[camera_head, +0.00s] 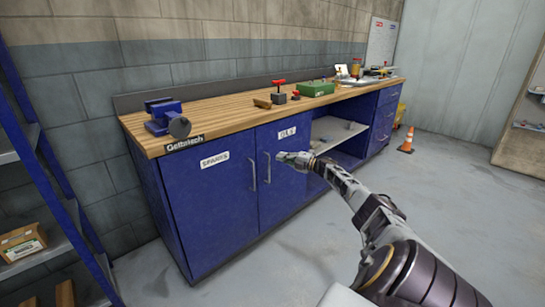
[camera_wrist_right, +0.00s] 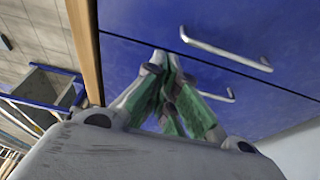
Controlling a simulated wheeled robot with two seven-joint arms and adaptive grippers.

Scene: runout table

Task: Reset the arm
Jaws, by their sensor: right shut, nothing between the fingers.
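My right arm reaches in from the lower right of the head view. Its gripper (camera_head: 283,156) is shut and empty, in front of the blue cabinet doors near the door handles. In the right wrist view the gripper fingers (camera_wrist_right: 172,98) with green pads come together at the tips, with nothing between them. The blue cabinet (camera_wrist_right: 165,30) and its handles (camera_wrist_right: 228,50) show behind them. I cannot tell whether the fingertips touch the door. My left gripper is not in view.
The wooden worktop (camera_head: 222,122) carries a blue vise (camera_head: 167,118), a green box (camera_head: 317,88) and small tools. An open shelf (camera_head: 340,134) sits right of the doors. Blue racking (camera_head: 50,170) stands at left, an orange cone (camera_head: 407,141) at right. The grey floor (camera_head: 260,270) is clear.

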